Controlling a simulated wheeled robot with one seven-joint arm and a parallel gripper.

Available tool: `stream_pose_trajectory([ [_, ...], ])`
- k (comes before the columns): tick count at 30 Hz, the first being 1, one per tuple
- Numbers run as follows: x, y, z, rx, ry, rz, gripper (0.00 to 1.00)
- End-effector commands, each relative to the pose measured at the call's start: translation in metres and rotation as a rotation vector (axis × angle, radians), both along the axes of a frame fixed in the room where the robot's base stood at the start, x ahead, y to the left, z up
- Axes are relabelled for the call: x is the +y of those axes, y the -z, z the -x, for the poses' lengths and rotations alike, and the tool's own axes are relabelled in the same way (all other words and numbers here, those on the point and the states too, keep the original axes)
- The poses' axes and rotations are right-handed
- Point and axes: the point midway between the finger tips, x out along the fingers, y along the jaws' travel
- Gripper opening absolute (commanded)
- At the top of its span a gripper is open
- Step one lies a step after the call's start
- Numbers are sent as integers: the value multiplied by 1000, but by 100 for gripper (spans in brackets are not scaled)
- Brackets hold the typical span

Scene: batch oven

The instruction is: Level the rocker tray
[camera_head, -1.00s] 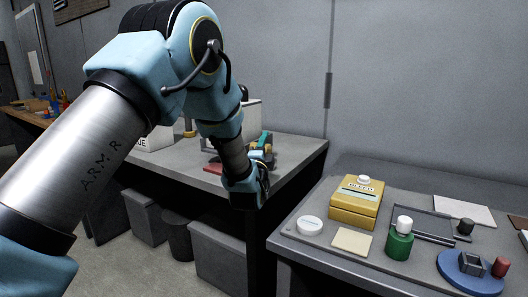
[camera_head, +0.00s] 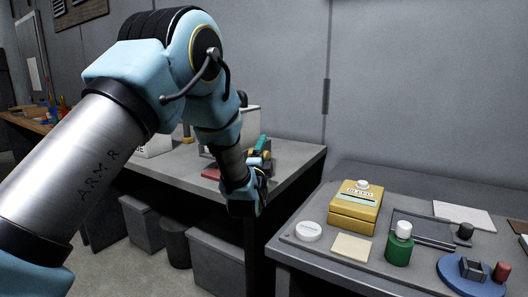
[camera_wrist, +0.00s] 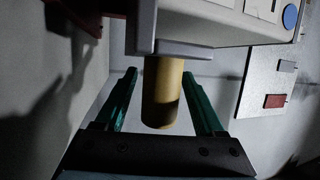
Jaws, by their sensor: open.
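My gripper (camera_wrist: 159,75) is open in the wrist view, with one green finger on each side of a tan cylinder (camera_wrist: 162,95). Gaps show between the cylinder and both fingers. The cylinder meets a pale grey-white box-like body (camera_wrist: 205,30) at its upper end in the picture. In the head view my arm reaches over the back table (camera_head: 292,158), and my own links hide much of what is there. I cannot tell for sure which part is the rocker tray or whether it is level.
A nearer table on the right holds a yellow box (camera_head: 355,208), a white round dish (camera_head: 308,231), a green bottle (camera_head: 398,248), a dark frame (camera_head: 420,240) and a blue round base (camera_head: 470,282). Grey bins (camera_head: 217,262) stand under the back table. A wall (camera_head: 430,80) closes the back.

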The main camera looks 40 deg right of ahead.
Motion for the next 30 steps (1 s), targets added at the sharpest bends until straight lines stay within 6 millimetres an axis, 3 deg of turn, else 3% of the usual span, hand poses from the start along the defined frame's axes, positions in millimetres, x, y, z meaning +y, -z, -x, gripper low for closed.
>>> stream_pose_trajectory([
  [18, 77, 25, 55, 1, 1, 0, 71],
  [30, 84, 26, 59, 1, 0, -1, 71],
])
